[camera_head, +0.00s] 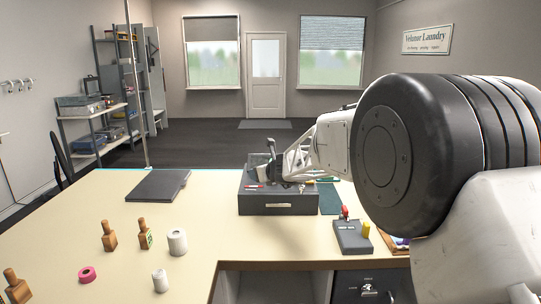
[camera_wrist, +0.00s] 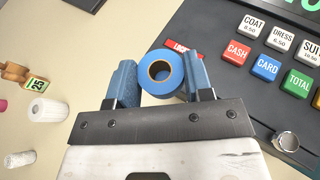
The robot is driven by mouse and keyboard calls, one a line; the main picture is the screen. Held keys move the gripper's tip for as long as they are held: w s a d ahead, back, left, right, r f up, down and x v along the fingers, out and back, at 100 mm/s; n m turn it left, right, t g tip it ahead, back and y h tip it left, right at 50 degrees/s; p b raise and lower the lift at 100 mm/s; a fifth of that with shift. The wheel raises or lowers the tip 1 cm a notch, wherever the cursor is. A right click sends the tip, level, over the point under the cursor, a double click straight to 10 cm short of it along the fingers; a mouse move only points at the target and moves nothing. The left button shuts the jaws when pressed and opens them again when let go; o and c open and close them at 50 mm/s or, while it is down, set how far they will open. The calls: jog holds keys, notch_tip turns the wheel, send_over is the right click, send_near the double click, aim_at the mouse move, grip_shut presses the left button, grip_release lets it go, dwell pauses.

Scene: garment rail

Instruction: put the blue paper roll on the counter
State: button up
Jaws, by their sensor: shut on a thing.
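The blue paper roll (camera_wrist: 161,73) shows in the wrist view with its round end and dark core hole facing the camera. My gripper (camera_wrist: 160,78) has its two blue-grey fingers on either side of the roll and is shut on it. The roll overlaps the left edge of the dark cash register (camera_wrist: 190,25); its height above the surface is hard to tell. The cream counter (camera_head: 215,200) spreads to the left of the register. In the head view my gripper (camera_head: 270,148) is over the register (camera_head: 279,208), and I cannot make out the roll there.
On the counter's left stand wooden stamps (camera_head: 109,237), white rolls (camera_head: 177,242) and a pink tape roll (camera_head: 87,275). A dark flat folder (camera_head: 159,186) lies further back. A grey box (camera_head: 352,238) with red and yellow pieces sits right. Bare counter lies between the white rolls and the register.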

jog(key=s+d+f+m+t+h, duration=0.1)
jog(key=s+d+f+m+h, duration=0.1)
jog(key=d, duration=0.9)
jog(key=s+d+f+m+t+h, duration=0.1)
jog(key=d+m+h, duration=0.4)
jog(key=d, duration=0.6)
jog(key=shift+s+f+m+t+h, duration=0.35)
jog(key=shift+s+t+h, duration=0.2)
jog(key=shift+s, duration=0.65)
jog(key=shift+r, duration=0.1)
